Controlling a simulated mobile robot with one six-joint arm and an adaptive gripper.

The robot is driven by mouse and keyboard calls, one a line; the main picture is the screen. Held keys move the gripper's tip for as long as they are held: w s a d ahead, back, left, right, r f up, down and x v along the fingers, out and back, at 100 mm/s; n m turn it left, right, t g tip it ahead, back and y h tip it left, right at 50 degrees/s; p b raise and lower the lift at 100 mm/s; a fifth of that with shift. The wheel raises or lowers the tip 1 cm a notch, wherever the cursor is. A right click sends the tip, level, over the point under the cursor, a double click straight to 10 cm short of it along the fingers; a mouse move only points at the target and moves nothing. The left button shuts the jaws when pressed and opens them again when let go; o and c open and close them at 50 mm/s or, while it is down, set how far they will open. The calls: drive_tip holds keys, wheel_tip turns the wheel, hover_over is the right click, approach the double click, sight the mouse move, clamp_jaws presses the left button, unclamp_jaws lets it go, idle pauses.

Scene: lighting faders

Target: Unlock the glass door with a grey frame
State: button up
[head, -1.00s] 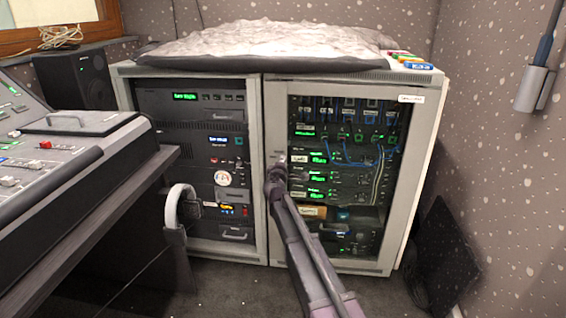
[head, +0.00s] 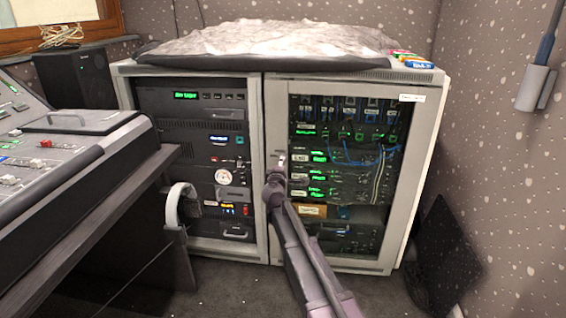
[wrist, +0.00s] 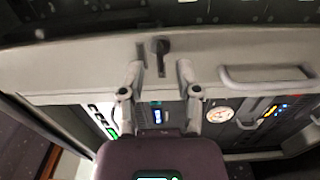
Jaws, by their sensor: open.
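The glass door (head: 398,200) with a grey frame stands closed on the right half of the rack cabinet. Rack units with green displays show through its glass. My gripper (head: 276,176) is at the left upright of the frame, near mid-height. In the wrist view the open, empty fingers of my gripper (wrist: 160,68) point at the pale grey frame (wrist: 70,72). A small dark key-like piece (wrist: 160,47) sits on the frame, just past the fingertips and between them in the picture. I cannot tell whether the fingers touch anything. In the head view my gripper partly hides this spot.
An open rack bay (head: 190,125) with several units is left of the door. A grey bar handle (wrist: 266,76) shows right of the fingers in the wrist view. Headphones (head: 172,205) hang by the mixing desk (head: 65,150) at left. A dark panel (head: 447,250) leans on the right wall.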

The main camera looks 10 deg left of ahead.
drive_tip(key=s, duration=0.8)
drive_tip(key=shift+s+a, duration=0.15)
drive_tip(key=shift+s, duration=0.1)
drive_tip(key=s+d+f+m+g+h+p, duration=0.1)
drive_tip(key=s+d+f+m+g+h, duration=0.2)
drive_tip(key=d, duration=0.5)
drive_tip(key=s+d+f+m+g+h+p, duration=0.1)
drive_tip(key=s+d+f+m+g, duration=0.15)
drive_tip(key=s+d+m, duration=0.4)
drive_tip(key=s+d+f+m+g+h+p, duration=0.1)
drive_tip(key=d+f+m+g+h, duration=0.2)
drive_tip(key=d, duration=0.7)
drive_tip(key=s+d+f+m+g+y+p, duration=0.15)
drive_tip(key=s+g+y, duration=0.3)
drive_tip(key=s, duration=0.55)
drive_tip(key=s+d+f+m+g+y+p, duration=0.1)
drive_tip(key=s+d+m+g+y+p, duration=0.15)
drive_tip(key=s+g, duration=0.45)
wheel_tip(320, 180, up, 37)
drive_tip(key=s+t+p, duration=0.2)
drive_tip(key=p, duration=3.5)
drive_tip(key=shift+s+a+f+m+y, duration=0.15)
drive_tip(key=shift+a+m+y, duration=0.2)
drive_tip(key=shift+m, duration=0.1)
